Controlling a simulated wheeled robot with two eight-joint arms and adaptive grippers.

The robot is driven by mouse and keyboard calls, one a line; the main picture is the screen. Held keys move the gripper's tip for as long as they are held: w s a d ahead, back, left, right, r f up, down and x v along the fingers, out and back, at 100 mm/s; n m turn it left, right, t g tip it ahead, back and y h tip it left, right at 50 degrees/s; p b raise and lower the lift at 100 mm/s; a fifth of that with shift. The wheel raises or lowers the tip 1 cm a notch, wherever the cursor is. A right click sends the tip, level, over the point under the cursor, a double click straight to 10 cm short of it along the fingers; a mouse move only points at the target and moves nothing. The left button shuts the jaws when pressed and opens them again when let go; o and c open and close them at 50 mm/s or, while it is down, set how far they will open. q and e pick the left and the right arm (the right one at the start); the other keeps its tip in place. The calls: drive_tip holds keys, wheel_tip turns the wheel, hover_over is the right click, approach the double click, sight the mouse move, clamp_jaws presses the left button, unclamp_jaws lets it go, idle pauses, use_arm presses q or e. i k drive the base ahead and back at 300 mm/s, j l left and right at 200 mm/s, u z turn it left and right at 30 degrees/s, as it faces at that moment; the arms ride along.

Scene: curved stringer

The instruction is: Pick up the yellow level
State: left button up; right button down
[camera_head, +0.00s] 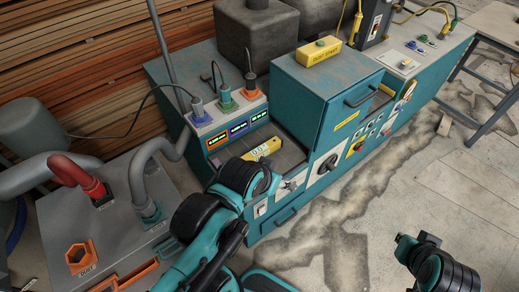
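A yellow level (264,148) with a small display lies in the open recess of the teal machine, below the row of coloured panels. Its lower left part is close to my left arm in the picture and may be partly hidden by it. My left gripper (262,170) is at the end of the black and teal arm, just below the level in the picture. I cannot tell if they touch, and its fingers are not clear. My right gripper (409,243) is at the lower right, over the floor and far from the level; its fingers are not clear either.
The teal machine (325,95) has a raised box beside the recess, with a yellow labelled block (319,51) on top. Hoses and plugs (227,97) stand behind the recess. A grey cabinet (120,225) is at the left. The floor (440,170) at the right is mostly clear.

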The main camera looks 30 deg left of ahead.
sight(268, 148)
drive_tip(key=i+l+u, duration=0.1)
drive_tip(key=i+u, duration=0.25)
drive_tip(key=i+l+u, duration=0.1)
drive_tip(key=u, duration=0.3)
drive_tip(key=i+l+u, duration=0.35)
drive_tip(key=k+j, duration=0.05)
drive_tip(key=j, duration=0.05)
